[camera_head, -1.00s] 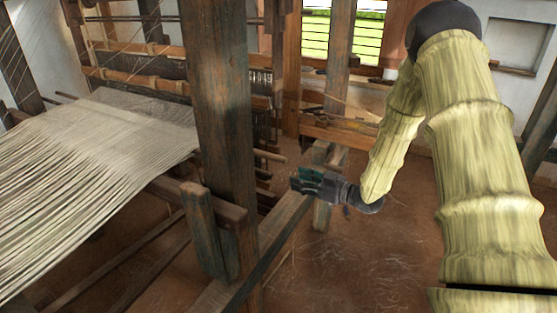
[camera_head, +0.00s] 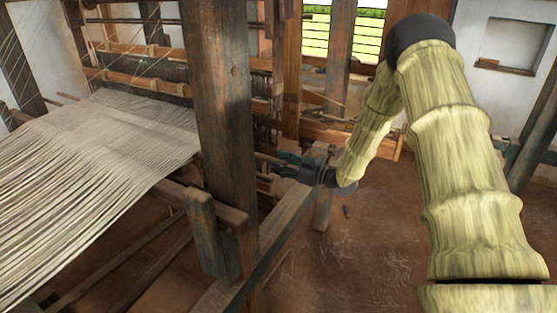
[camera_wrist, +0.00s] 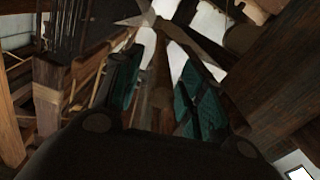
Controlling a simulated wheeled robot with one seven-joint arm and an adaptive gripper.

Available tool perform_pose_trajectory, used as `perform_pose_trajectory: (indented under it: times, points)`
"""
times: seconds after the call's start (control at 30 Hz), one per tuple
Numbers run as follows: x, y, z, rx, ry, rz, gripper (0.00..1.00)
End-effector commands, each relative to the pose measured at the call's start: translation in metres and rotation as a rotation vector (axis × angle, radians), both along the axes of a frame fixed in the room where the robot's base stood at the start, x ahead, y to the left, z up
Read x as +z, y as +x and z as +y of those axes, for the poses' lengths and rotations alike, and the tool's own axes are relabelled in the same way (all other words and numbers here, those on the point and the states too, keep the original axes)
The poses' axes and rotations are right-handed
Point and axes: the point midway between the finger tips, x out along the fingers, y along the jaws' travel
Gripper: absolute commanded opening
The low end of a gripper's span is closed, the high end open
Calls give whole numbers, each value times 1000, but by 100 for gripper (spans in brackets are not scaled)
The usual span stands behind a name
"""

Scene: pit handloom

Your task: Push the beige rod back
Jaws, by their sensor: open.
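Several pale wooden rod ends stick out on the right of the thick loom post. One beige rod (camera_head: 264,156) shows just left of my gripper (camera_head: 280,164); I cannot tell for sure which rod the task means. My gripper, with dark green finger pads, points left toward these rod ends, above the lower wooden beam. In the wrist view my gripper (camera_wrist: 160,88) has its fingers spread, with dim brown bars beyond the gap. Contact with a rod cannot be made out. The fingertips are partly lost against the dark loom parts.
The thick upright post (camera_head: 219,120) stands close left of my gripper. White warp threads (camera_head: 100,150) stretch across the left. A long lower beam (camera_head: 282,230) runs below my gripper.

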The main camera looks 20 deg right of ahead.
Motion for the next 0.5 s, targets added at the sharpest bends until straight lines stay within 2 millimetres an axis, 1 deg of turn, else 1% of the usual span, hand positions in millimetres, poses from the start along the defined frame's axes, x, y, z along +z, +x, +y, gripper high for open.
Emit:
perform_pose_trajectory:
  times: [0.17,0.43,0.47,0.5]
  points:
    - [-1,7,6,0,0,1,41]
    - [-1,7,6,0,0,1,41]
    - [-1,7,6,-1,0,1,37]
    - [-1,7,6,-1,0,1,30]
